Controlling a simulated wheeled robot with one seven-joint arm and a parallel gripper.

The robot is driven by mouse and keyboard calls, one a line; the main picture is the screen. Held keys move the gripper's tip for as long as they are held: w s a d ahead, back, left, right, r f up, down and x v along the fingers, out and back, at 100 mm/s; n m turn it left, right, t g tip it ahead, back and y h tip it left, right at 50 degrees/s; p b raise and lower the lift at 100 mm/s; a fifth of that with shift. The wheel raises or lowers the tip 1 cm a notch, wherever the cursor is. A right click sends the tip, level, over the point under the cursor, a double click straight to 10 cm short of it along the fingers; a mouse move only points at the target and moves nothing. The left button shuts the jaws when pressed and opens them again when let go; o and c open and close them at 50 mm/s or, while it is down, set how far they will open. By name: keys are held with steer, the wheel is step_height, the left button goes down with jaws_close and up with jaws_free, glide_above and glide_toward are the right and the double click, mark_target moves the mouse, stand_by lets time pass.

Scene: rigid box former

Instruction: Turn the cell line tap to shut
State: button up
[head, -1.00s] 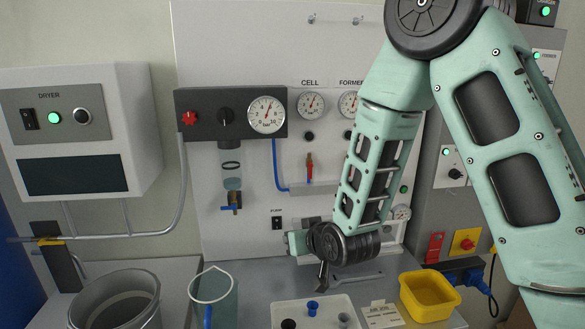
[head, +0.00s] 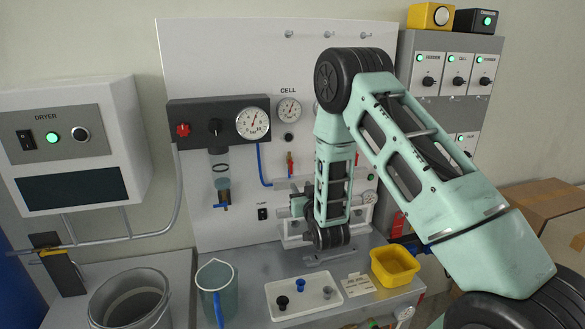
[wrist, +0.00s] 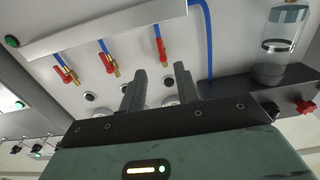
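The cell line tap is a small red handle on a brass fitting, under the CELL gauge (head: 289,109) on the white panel. In the head view the tap (head: 290,160) stands with its handle upright, at the end of a blue hose. In the wrist view I take it to be the red handle (wrist: 161,46) nearest the blue hose, roughly in line with its pipe. My gripper (wrist: 159,72) has two dark fingers apart with nothing between them. The tap lies beyond the fingertips, apart from them. In the head view the fingers are small and hard to make out.
Two more red-handled taps (wrist: 107,54) (wrist: 65,72) sit beside it in the wrist view. The dark regulator block (head: 190,112) has a red knob and a gauge. Below are a white tray (head: 303,296), yellow bin (head: 395,265) and clear jug (head: 217,285). My arm hides the panel's right part.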

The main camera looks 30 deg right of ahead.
mark_target(291, 171)
steer(key=p+x, duration=0.4)
steer(key=x, duration=0.6)
steer(key=shift+w, duration=0.15)
jaws_close()
